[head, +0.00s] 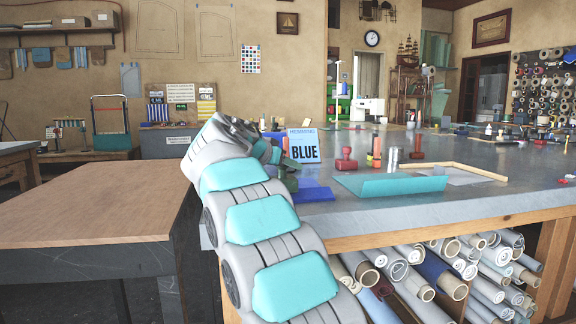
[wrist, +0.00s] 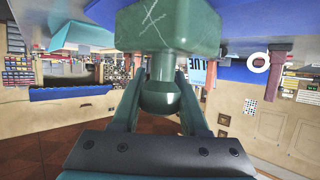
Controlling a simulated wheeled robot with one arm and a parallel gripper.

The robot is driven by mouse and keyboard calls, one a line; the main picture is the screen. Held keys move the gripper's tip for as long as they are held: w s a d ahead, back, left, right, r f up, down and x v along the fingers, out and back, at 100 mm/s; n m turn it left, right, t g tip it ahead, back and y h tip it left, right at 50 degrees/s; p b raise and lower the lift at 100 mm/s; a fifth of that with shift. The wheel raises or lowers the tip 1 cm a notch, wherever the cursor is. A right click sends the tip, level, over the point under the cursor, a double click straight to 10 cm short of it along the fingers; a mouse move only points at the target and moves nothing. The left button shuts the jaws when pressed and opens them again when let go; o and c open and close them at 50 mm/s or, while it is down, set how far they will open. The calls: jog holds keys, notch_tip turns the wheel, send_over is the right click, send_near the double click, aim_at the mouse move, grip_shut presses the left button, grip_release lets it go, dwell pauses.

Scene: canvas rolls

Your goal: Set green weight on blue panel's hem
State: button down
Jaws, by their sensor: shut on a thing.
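The green weight (head: 290,184) is partly hidden behind my arm in the head view, at the left part of the grey worktable. In the wrist view, the green weight (wrist: 155,35) fills the top middle, with a chalk-like cross on its block. My gripper (wrist: 160,90) is shut on its round knob. The blue panel (head: 316,194) lies at the table's front edge beside the weight, and blue cloth (wrist: 95,12) shows behind it in the wrist view. Whether the weight touches the panel, I cannot tell. The hem is not clear.
A "HEMMING BLUE" sign (head: 304,146) stands behind the panel. A red stamp-like weight (head: 346,160), a silver one (head: 392,160) and another red one (head: 417,149) stand to the right. A teal panel (head: 390,187) and a wooden frame (head: 470,169) lie there. Canvas rolls (head: 410,275) fill the shelf below.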

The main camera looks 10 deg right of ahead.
jog(key=shift+c, duration=2.1)
grip_release()
jog(key=shift+f, duration=0.1)
jog(key=shift+s+a+r, duration=0.1)
jog(key=shift+r, duration=0.1)
jog(key=b+v, duration=0.1)
jog(key=v, duration=1)
jog(key=shift+s+a, duration=0.3)
